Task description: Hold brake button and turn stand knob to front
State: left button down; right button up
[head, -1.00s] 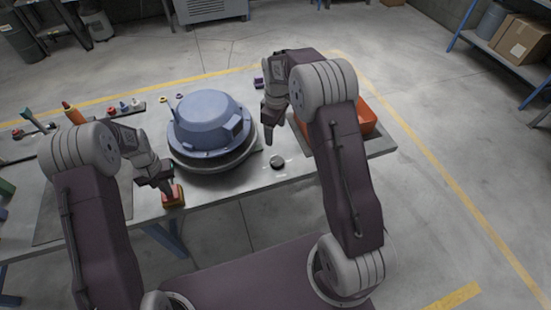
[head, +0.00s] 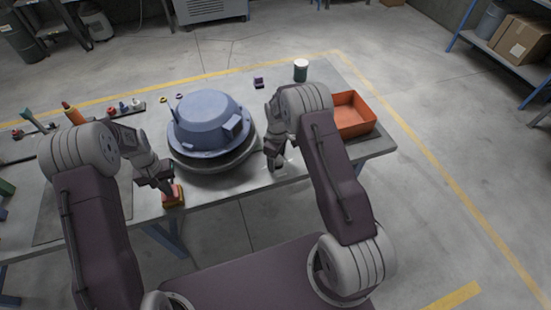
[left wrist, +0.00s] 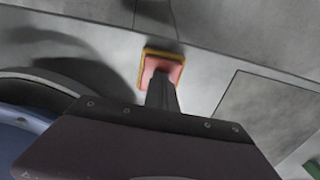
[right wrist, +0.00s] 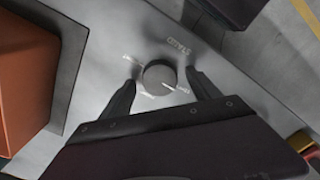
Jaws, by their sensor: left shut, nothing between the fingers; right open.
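The brake button (head: 179,197) is a red button in a yellow housing at the table's front edge, left of the blue hood. My left gripper (head: 170,190) is shut with its fingertips on the button; in the left wrist view the fingers (left wrist: 161,84) cover part of the red top (left wrist: 165,65). The stand knob is a round dark knob (right wrist: 159,77) with a pale mark and printed labels around it. My right gripper (right wrist: 158,88) is open, with one finger on each side of the knob. In the head view the right gripper (head: 272,168) hides most of the knob.
The blue hood (head: 208,122) sits on a round stand (head: 211,168) between my arms. Several small tools lie at the left.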

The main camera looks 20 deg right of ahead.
pick_arm(q)
jog(key=shift+f, duration=0.1)
pick_arm(e)
jog(key=shift+c, duration=0.2)
jog(key=c, duration=1.3)
jog(key=shift+m, duration=0.4)
jog(key=m, duration=1.2)
jog(key=shift+m, duration=2.3)
